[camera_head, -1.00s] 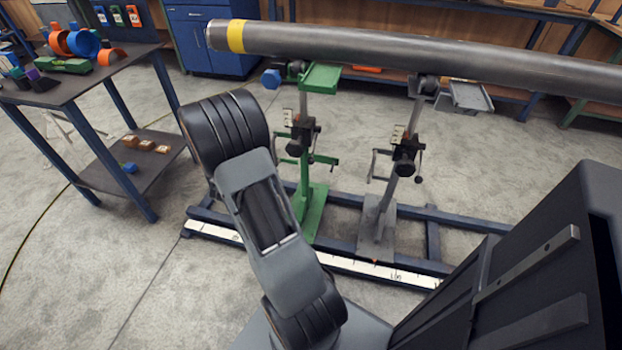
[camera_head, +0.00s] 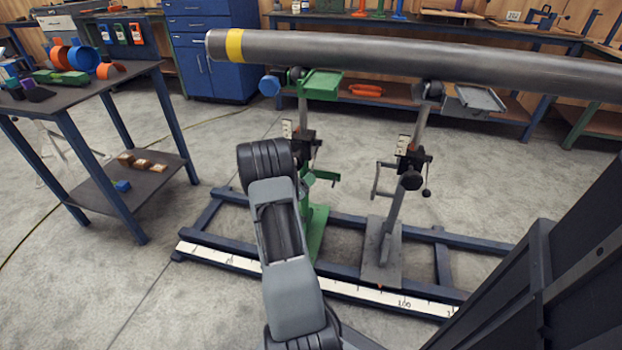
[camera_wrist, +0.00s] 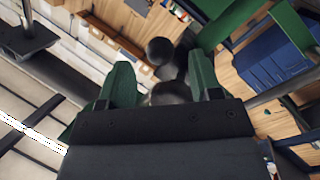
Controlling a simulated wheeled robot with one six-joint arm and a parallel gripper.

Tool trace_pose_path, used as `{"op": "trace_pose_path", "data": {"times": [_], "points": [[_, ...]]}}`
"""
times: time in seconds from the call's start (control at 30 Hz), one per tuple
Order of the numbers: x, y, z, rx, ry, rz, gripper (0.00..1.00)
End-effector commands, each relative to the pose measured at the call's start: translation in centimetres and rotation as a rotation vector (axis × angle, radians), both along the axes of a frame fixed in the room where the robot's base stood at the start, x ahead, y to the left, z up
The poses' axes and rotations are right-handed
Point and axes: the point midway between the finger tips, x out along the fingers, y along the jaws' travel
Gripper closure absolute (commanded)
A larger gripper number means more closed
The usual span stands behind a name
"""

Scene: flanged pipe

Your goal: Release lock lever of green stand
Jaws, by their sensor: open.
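The green stand (camera_head: 316,232) stands upright on the blue floor rail, with its green top bracket (camera_head: 321,85) under the pipe (camera_head: 420,55). A dark clamp block (camera_head: 303,140) sits on its post. My arm covers part of the stand, and which part is the lock lever cannot be told in the head view. In the wrist view my gripper (camera_wrist: 160,80) is open, its two green fingers spread. A dark round knob (camera_wrist: 160,50) shows beyond and between the fingertips, and another dark rounded part sits lower between them. Whether either touches a finger cannot be told.
A grey stand (camera_head: 382,245) stands to the right on the same rail (camera_head: 205,213). A table (camera_head: 85,85) with coloured parts is at left. A blue cabinet (camera_head: 215,65) and workbenches are behind. The floor at left front is clear.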

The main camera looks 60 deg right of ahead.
Motion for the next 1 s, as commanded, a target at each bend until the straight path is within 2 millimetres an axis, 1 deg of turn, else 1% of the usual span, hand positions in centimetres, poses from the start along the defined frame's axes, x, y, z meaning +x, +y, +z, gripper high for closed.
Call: {"op": "trace_pose_path", "data": {"times": [0.03,0.1,0.3,0.5,0.73,0.77,1.0], "points": [[-0.1,-0.9,-0.2,-0.001,-0.001,-0.003,0.42],[-0.2,-1.9,-0.2,-0.001,-0.001,-0.002,0.42],[-0.2,-3.7,-0.1,0.000,0.000,-0.001,0.42],[-0.1,-4.4,0.0,0.000,0.000,0.001,0.42],[-0.1,-4.4,0.0,0.000,0.000,0.001,0.42],[-0.1,-4.4,0.0,0.000,0.000,0.001,0.43],[-0.1,-4.4,0.0,0.001,0.000,0.001,0.66]]}}
